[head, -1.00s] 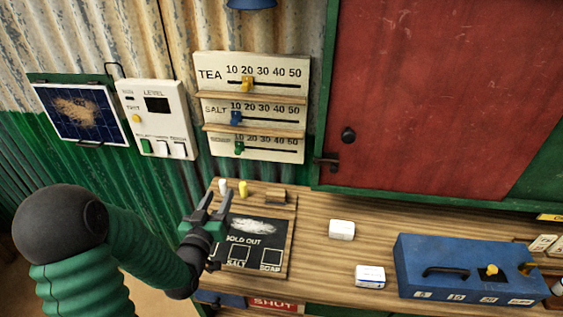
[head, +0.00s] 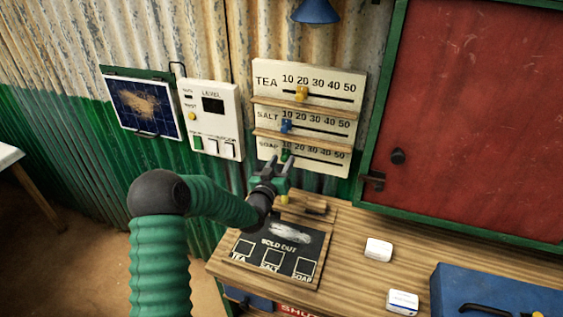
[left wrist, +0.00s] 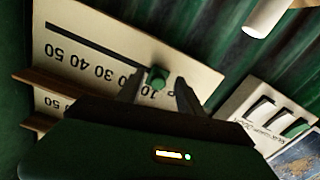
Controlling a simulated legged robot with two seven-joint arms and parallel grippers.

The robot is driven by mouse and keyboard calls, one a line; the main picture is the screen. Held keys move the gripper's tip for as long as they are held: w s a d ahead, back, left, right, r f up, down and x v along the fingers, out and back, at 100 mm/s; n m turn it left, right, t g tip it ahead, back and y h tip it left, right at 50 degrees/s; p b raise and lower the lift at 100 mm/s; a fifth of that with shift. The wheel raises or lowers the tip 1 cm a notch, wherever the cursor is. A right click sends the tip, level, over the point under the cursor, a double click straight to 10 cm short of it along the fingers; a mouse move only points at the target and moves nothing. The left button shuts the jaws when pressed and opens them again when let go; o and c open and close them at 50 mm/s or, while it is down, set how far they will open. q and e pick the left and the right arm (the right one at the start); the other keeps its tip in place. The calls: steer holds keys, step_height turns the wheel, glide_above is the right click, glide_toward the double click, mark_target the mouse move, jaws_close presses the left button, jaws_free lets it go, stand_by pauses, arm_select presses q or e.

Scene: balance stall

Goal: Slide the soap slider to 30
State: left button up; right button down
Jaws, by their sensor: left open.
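The price board (head: 355,80) on the wall has TEA, SALT and SOAP rows, each marked 10 to 50. The green soap knob (head: 286,155) is in the bottom row, near the 10 end. In the left wrist view, where the board appears upside down, the green knob (left wrist: 157,78) shows between the fingertips. My left gripper (head: 276,164) is open in front of the soap row, with a finger on each side of the knob. I cannot tell whether either finger touches it. My right gripper is not in view.
The yellow tea knob (head: 301,93) is near 20 and the blue salt knob (head: 286,126) near 10. Wooden ledges separate the rows. A SOLD OUT board (head: 244,262) lies on the counter below. The level panel (head: 228,105) hangs left; a red door (head: 465,120) is right.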

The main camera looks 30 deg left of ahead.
arm_select(q)
steer(key=shift+d, duration=0.25)
steer(key=shift+c, duration=0.5)
steer(key=shift+a, duration=0.15)
jaws_close()
stand_by(0.5)
